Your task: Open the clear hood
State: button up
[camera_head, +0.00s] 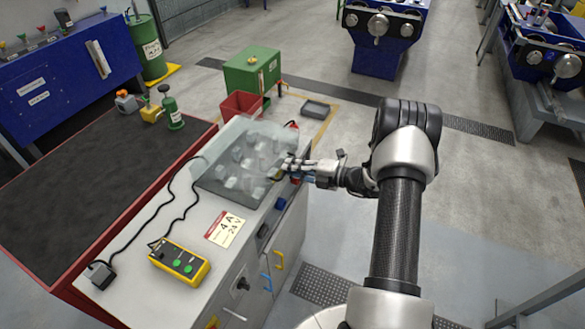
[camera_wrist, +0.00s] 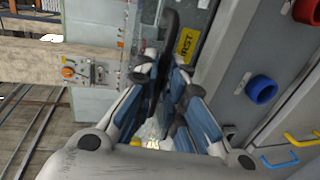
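The clear hood (camera_head: 262,137) is a see-through, hazy cover over a dark grey bed (camera_head: 212,179) with several pale pieces, on top of the light grey cabinet. It looks lowered over the bed, but its edges are hard to make out. My gripper (camera_head: 287,170) is at the hood's right side in the head view. In the wrist view, my gripper (camera_wrist: 163,78) has its blue-padded fingers close together at the tips. A dark bar (camera_wrist: 171,24), perhaps the hood's handle, runs between them. I cannot tell whether the fingers touch it.
A yellow control box (camera_head: 179,261) with green buttons and a black cable lies on the cabinet's front. A red bin (camera_head: 241,106) and a green box (camera_head: 252,70) stand behind. A blue knob (camera_wrist: 261,89) and a yellow handle (camera_wrist: 302,138) project from the cabinet side.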

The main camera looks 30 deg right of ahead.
grip_shut()
jog(key=shift+r, duration=0.1)
